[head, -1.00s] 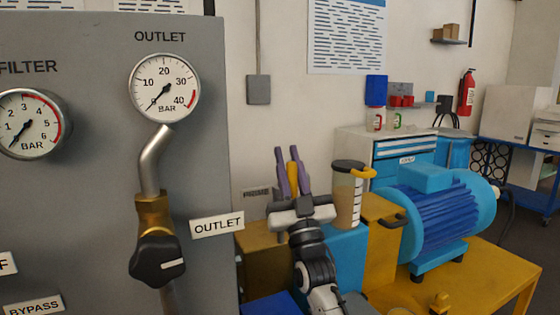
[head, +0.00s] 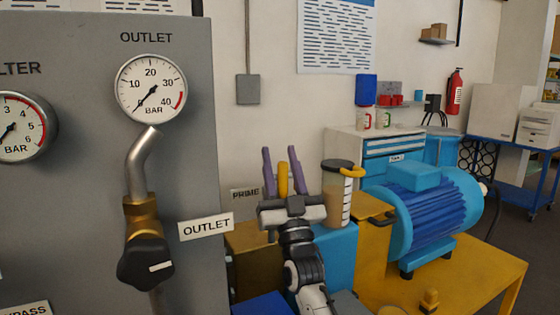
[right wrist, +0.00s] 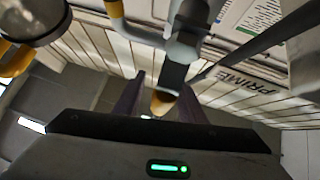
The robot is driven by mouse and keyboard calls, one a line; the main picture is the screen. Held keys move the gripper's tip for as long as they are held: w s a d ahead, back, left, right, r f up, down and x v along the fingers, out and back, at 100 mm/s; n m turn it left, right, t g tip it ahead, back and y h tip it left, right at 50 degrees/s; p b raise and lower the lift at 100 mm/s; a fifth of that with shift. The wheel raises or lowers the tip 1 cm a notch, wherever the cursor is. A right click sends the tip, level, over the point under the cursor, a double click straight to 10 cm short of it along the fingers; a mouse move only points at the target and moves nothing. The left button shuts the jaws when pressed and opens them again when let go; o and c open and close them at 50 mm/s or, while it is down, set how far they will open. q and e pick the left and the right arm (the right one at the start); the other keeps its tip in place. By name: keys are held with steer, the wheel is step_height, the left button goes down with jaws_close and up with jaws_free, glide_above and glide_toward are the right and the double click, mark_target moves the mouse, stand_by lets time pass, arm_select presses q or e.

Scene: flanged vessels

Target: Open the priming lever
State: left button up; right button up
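The priming lever's yellow grip (head: 283,179) stands upright between the two purple fingers of my right gripper (head: 281,172), beside the PRIME label (head: 245,194). In the right wrist view the dark lever bar (right wrist: 175,76) ends in the yellow grip (right wrist: 163,102). It lies between the fingertips of the right gripper (right wrist: 160,98), with a gap showing to each side. The right gripper is open around the grip. The lever's lower part is hidden behind the gripper in the head view. My left gripper is not in view.
The grey panel (head: 200,120) with the OUTLET gauge (head: 151,88) and valve knob (head: 146,262) is at left. A blue motor (head: 430,215) sits on a yellow base at right.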

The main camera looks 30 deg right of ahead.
mark_target(286, 185)
steer(key=b+v, duration=0.1)
steer(key=v, duration=0.9)
steer(key=shift+s+a+f, duration=0.1)
steer(key=shift+a, duration=0.05)
